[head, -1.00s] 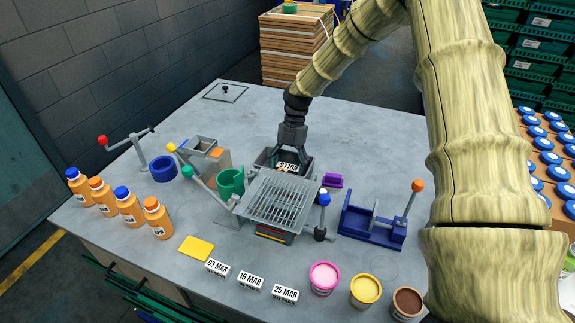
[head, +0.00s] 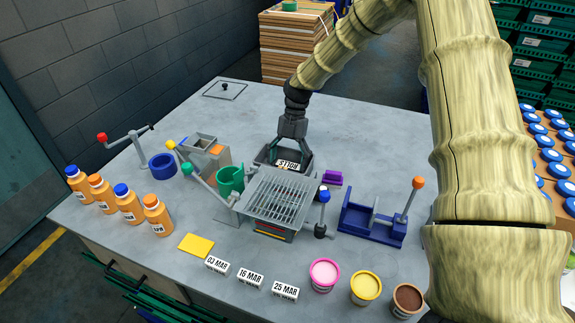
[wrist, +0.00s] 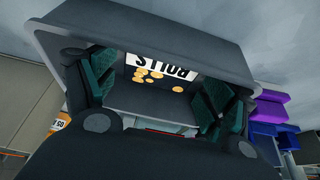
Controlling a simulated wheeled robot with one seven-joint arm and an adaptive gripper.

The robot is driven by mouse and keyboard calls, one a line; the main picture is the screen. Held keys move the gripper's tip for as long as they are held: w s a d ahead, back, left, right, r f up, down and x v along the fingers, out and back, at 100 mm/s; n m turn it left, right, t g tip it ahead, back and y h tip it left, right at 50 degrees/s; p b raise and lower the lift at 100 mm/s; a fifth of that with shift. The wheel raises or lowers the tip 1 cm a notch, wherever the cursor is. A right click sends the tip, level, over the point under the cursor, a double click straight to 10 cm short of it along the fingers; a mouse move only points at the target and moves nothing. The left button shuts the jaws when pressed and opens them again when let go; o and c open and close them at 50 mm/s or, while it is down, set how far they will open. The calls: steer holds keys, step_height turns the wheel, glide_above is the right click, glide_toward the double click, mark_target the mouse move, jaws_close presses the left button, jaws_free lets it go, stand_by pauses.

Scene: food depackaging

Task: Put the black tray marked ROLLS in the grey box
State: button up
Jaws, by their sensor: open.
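The grey box (head: 262,160), a dark open-topped bin, stands behind the slatted grate, partly hidden by it. In the wrist view its wide grey rim (wrist: 190,32) runs across the top. The black tray's white ROLLS label (head: 289,165) shows inside the box, and the tray (wrist: 150,95) with several small tan rolls on it lies between my fingers in the wrist view. The tray's underside and full outline are hidden. My gripper (head: 290,152) points down over the box. Its two green-padded fingers are spread apart, one on each side of the tray. I cannot tell whether they touch it.
The slatted grate (head: 281,203) stands directly in front of the box. A green cup (head: 230,180) is to the left, a purple block (head: 331,178) and a blue lever fixture (head: 372,226) to the right. The tabletop behind the box is clear.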

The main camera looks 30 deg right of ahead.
steer(key=b+v, duration=0.2)
steer(key=v, duration=0.8)
steer(key=shift+w+d+r+b, duration=0.1)
steer(key=shift+w+r+b, duration=0.05)
steer(key=shift+r+b, duration=0.2)
steer(key=shift+f, duration=0.15)
